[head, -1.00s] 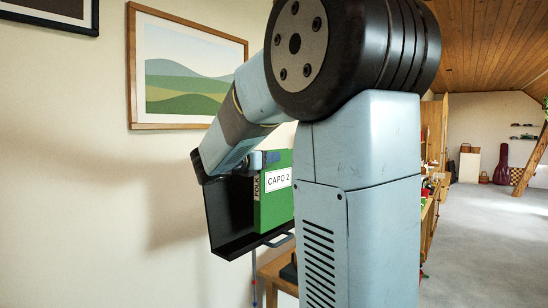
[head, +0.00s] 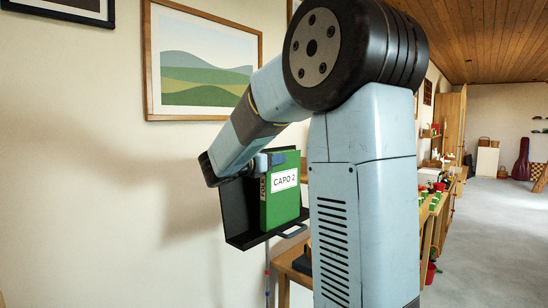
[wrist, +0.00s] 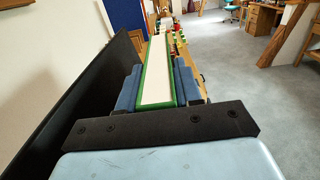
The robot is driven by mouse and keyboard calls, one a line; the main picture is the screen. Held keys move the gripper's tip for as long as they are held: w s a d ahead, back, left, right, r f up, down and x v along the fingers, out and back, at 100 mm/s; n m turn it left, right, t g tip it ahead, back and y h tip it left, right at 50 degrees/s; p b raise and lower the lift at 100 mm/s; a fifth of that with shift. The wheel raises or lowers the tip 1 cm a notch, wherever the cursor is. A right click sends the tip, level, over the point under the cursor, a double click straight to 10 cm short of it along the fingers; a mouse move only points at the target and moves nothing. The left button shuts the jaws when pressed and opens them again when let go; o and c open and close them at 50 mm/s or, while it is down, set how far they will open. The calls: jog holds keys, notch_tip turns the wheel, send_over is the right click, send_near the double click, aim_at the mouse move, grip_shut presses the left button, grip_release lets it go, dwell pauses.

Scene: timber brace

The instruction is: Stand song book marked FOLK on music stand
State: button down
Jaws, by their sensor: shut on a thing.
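The green song book (head: 284,207) has FOLK on its spine and a white CAPO 2 label on its cover. It is upright in front of the back plate of the black music stand (head: 235,212), just over the lower ledge; I cannot tell whether its bottom edge touches it. My gripper (head: 268,162) is shut on the book's upper part. In the wrist view, the blue fingers of my gripper (wrist: 158,88) press both sides of the book (wrist: 156,72), and the stand's dark plate (wrist: 85,95) is close on the left.
A framed landscape picture (head: 205,62) hangs on the wall behind. A wooden table (head: 287,268) is below and right of the stand. A long bench with several small items (head: 436,200) runs along the wall. Grey floor (head: 475,260) is clear at the right.

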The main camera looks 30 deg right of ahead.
jog(key=c, duration=0.7)
grip_release()
jog(key=v, duration=1.4)
jog(key=s+d+f+m+g+y, duration=0.1)
jog(key=s+f+m+g+y, duration=0.1)
jog(key=s+f+m+y, duration=0.5)
jog(key=s+d+f+m+g+y, duration=0.15)
jog(key=s+m, duration=0.25)
jog(key=s, duration=0.6)
jog(key=s+a+f+m+t+y, duration=0.1)
jog(key=s+a+m+y, duration=0.1)
jog(key=m, duration=0.1)
jog(key=s+a+f+m+t+y, duration=0.1)
jog(key=s+a+f+m+y, duration=0.1)
jog(key=s+m+y, duration=0.1)
jog(key=s+a+f+m+t+y, duration=0.1)
jog(key=s+a+f+m+y, duration=0.1)
jog(key=m, duration=0.3)
jog(key=shift+s+a+f+y, duration=0.1)
jog(key=shift+s+f+y, duration=0.15)
jog(key=shift+s+y, duration=0.4)
